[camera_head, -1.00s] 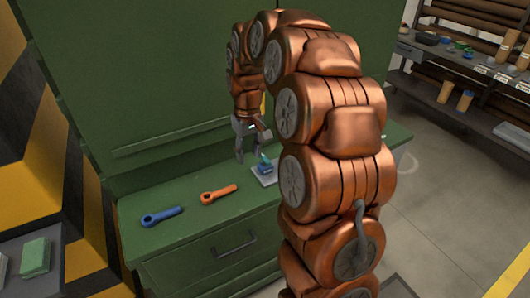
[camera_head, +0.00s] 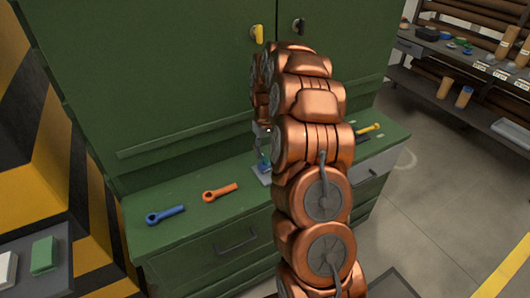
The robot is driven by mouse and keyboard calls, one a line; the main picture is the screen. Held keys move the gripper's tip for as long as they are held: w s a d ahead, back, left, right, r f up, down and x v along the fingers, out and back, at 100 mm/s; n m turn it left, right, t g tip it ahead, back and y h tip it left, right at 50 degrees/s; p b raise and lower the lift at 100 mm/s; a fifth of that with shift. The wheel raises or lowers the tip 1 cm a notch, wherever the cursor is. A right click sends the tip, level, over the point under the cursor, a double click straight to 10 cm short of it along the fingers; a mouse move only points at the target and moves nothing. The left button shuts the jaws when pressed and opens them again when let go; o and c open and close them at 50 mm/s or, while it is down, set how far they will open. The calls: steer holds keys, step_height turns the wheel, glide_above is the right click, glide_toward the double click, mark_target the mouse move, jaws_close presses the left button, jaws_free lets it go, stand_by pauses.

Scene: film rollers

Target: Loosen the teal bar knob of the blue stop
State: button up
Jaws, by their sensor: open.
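The blue stop (camera_head: 265,169) with its small teal bar knob (camera_head: 263,161) sits on a light plate (camera_head: 259,178) on the green cabinet's ledge, just left of my copper arm. My arm covers its right side. My gripper (camera_head: 262,147) points down right above the stop, at the knob's height or slightly over it. Only part of the gripper shows beside my arm. It is open, and I cannot tell whether the fingers touch the knob or stand around it.
A blue ring-ended tool (camera_head: 166,214) and an orange one (camera_head: 220,192) lie on the ledge to the left. A yellow-handled tool (camera_head: 369,130) lies right of my arm. The green cabinet wall (camera_head: 150,90) rises close behind. A shelf (camera_head: 460,65) stands far right.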

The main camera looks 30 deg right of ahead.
mark_target(265, 161)
steer(key=shift+f+p, duration=0.3)
steer(key=shift+f, duration=1)
steer(key=shift+c, duration=0.2)
jaws_close()
